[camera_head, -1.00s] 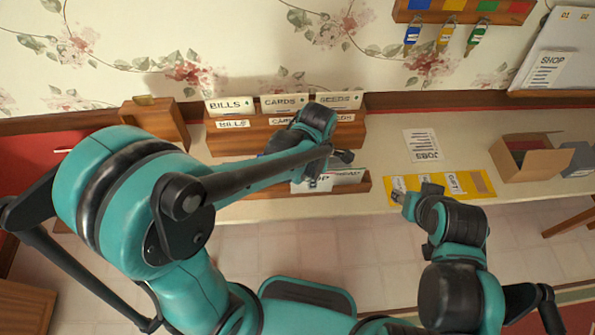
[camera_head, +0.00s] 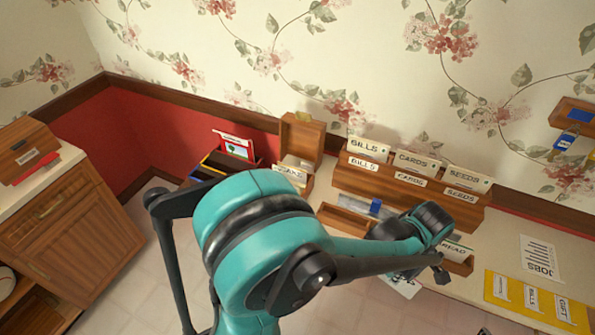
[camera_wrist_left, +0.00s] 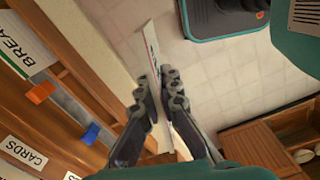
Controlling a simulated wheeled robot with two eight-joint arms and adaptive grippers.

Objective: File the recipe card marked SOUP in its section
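My left gripper (camera_head: 440,270) reaches in over the front of the counter. In the left wrist view its fingers (camera_wrist_left: 155,90) are closed around a thin white card (camera_wrist_left: 152,48), seen nearly edge-on. Part of the white card (camera_head: 403,287) shows below my arm in the head view; its lettering is unreadable now, though it read as SOUP earlier. A low wooden tray (camera_head: 345,219) holds a blue tab (camera_head: 375,206) and a BREAD card (camera_head: 457,251). The BREAD card also shows in the left wrist view (camera_wrist_left: 22,48). My right gripper is out of view.
A wooden rack (camera_head: 400,190) behind the tray carries BILLS, CARDS and SEEDS tabs. A tall wooden box (camera_head: 301,138) and an open container with a red-edged picture card (camera_head: 235,147) stand left. A yellow strip (camera_head: 535,305) and JOBS sheet (camera_head: 540,258) lie right. A cabinet (camera_head: 60,215) stands far left.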

